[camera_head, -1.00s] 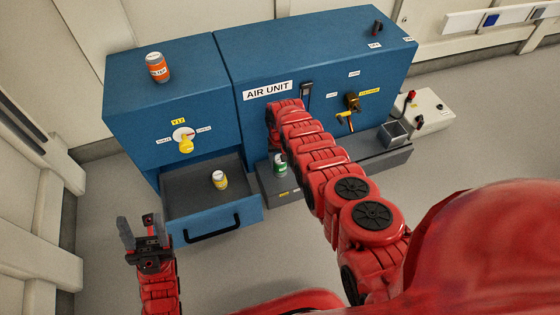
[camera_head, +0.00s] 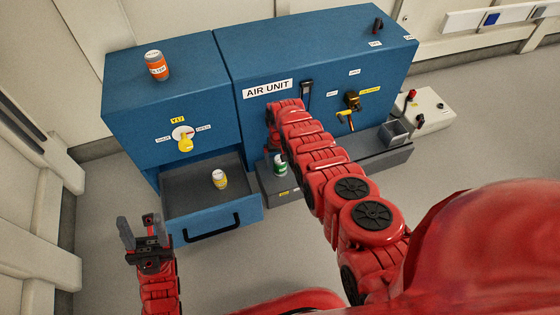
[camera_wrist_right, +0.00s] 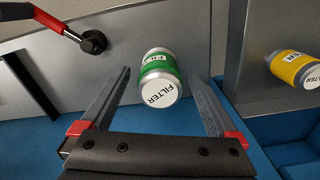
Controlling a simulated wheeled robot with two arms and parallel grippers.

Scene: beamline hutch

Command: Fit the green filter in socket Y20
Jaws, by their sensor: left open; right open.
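The green filter (camera_head: 280,167), a can with a green band, stands on the low grey ledge (camera_head: 266,183) in front of the air unit. In the right wrist view the green filter (camera_wrist_right: 160,72) shows its white lid marked FILTER. My right gripper (camera_wrist_right: 158,76) is open, with one finger on each side of the can and no clear contact. In the head view my right arm hides this gripper. My left gripper (camera_head: 140,232) is open and empty, left of the drawer. A small yellow label (camera_head: 284,193) is on the ledge front, too small to read; I cannot make out socket Y20.
A yellow filter (camera_head: 220,179) stands in the open drawer (camera_head: 187,190). An orange filter (camera_head: 157,65) stands on the blue cabinet top.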

